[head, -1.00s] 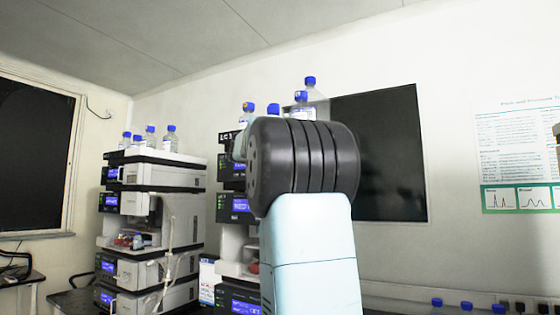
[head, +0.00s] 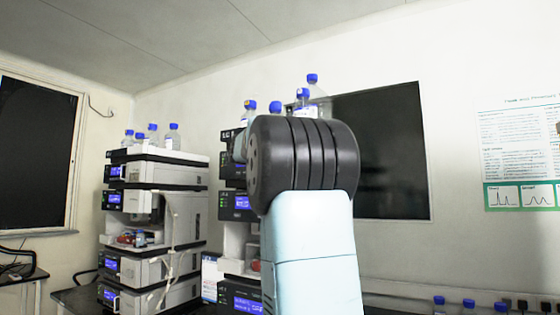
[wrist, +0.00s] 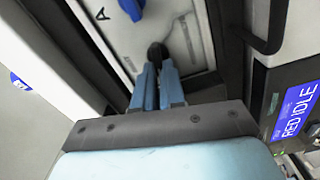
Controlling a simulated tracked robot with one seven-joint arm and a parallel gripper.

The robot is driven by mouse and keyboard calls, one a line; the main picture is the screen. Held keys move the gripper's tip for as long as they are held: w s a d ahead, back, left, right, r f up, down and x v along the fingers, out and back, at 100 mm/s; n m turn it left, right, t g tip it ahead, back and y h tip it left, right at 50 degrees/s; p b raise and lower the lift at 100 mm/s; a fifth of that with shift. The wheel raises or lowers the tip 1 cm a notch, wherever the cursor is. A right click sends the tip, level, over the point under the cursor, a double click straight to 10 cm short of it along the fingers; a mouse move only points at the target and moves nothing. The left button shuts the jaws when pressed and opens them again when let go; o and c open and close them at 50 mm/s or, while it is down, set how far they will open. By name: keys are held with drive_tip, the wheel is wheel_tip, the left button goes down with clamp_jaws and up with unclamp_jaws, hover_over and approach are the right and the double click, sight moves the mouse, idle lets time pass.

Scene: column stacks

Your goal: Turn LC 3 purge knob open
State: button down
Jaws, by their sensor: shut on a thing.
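In the wrist view a small black knob (wrist: 157,52) stands out from a pale module front panel. My gripper (wrist: 158,75) has its two blue fingers closed around this knob, and their tips hide part of it. A blue knob (wrist: 131,8) shows at the top edge, beside a letter A on the panel. In the head view the near instrument stack (head: 240,206) stands behind my arm, which covers much of it. My gripper is hidden there. I cannot read the knob's turn angle.
A dark handle or rail (wrist: 268,40) runs right of the knob. A blue display (wrist: 297,110) reading RED IDLE is at the right. Another instrument stack (head: 155,215) stands left, topped with blue-capped bottles (head: 172,137). A dark screen (head: 395,150) hangs on the wall behind.

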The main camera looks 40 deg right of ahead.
drive_tip(key=shift+w+a+f+n, duration=0.1)
drive_tip(key=shift+w+f+n, duration=0.15)
drive_tip(key=shift+n, duration=0.35)
drive_tip(key=c, duration=1.4)
unclamp_jaws()
drive_tip(key=shift+c, duration=0.2)
drive_tip(key=shift+o, duration=1.1)
drive_tip(key=shift+s, duration=0.1)
drive_tip(key=shift+r, duration=0.1)
drive_tip(key=v, duration=1.3)
drive_tip(key=shift+a, duration=0.35)
drive_tip(key=shift+s, duration=0.15)
drive_tip(key=s+a+f+m+y, duration=0.1)
drive_tip(key=s+a+f+y, duration=0.4)
drive_tip(key=f, duration=0.8)
drive_tip(key=s+a+f+m+y, duration=0.1)
drive_tip(key=s+a+f+y, duration=0.5)
drive_tip(key=s+a+f, duration=0.5)
drive_tip(key=s+a+f+m+g+y, duration=0.1)
drive_tip(key=s+a+f+y, duration=0.4)
drive_tip(key=f, duration=1.1)
drive_tip(key=s+a, duration=0.3)
drive_tip(key=s, duration=0.3)
drive_tip(key=shift+s+f+y, duration=0.3)
drive_tip(key=shift+f, duration=0.05)
